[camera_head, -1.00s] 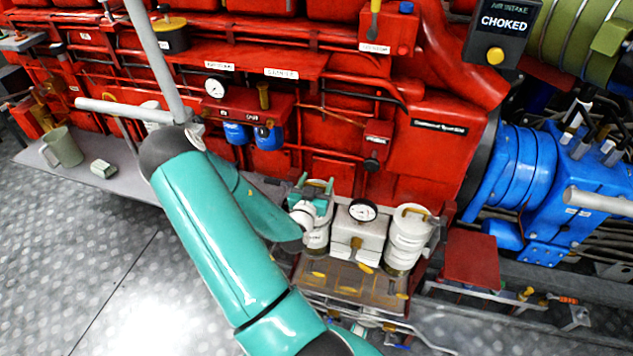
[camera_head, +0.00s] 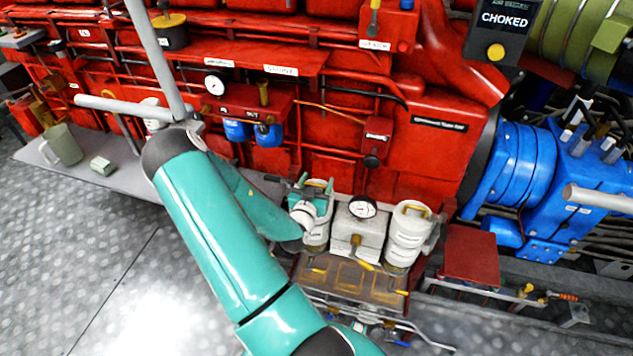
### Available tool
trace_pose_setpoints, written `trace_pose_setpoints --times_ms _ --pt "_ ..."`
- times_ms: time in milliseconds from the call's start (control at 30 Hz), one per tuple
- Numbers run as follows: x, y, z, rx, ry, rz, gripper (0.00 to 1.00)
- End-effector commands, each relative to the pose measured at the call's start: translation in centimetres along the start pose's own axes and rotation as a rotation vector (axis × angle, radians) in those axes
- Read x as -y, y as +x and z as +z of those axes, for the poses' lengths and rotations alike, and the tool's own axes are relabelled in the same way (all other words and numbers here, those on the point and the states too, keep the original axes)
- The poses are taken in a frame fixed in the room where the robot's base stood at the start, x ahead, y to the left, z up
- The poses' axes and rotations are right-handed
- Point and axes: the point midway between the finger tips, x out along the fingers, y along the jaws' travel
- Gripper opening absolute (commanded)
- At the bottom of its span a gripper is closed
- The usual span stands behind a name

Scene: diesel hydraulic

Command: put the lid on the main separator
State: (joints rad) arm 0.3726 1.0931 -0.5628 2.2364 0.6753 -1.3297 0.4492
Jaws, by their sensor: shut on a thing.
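A white two-canister separator unit stands against the red engine, with a dial gauge (camera_head: 362,207) on the white block between the canisters. The left canister (camera_head: 316,235) is partly covered by my arm and gripper; I cannot read which canister is labelled main. My gripper (camera_head: 317,187) is at the top of this left canister, shut on the lid, of which only a small yellowish part shows between the jaws. I cannot tell whether the lid touches the canister rim. The right canister (camera_head: 405,238) is upright, with a yellow handle on top.
A brown tray (camera_head: 350,282) with yellow levers lies in front of the canisters. A red plate (camera_head: 470,255) is to their right.

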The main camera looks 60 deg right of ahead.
Motion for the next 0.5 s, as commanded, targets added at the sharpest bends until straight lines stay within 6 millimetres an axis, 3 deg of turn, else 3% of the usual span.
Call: trace_pose_setpoints --times_ms 267,300,400,500 --pt "-0.02 0.02 0.35 -0.001 0.000 0.000 0.16" --pt "-0.02 0.02 0.37 -0.001 0.000 0.000 0.67" --pt "-0.01 0.01 0.36 -0.001 0.000 0.000 0.86" --pt "0.00 0.01 0.37 -0.001 0.000 0.000 0.90"
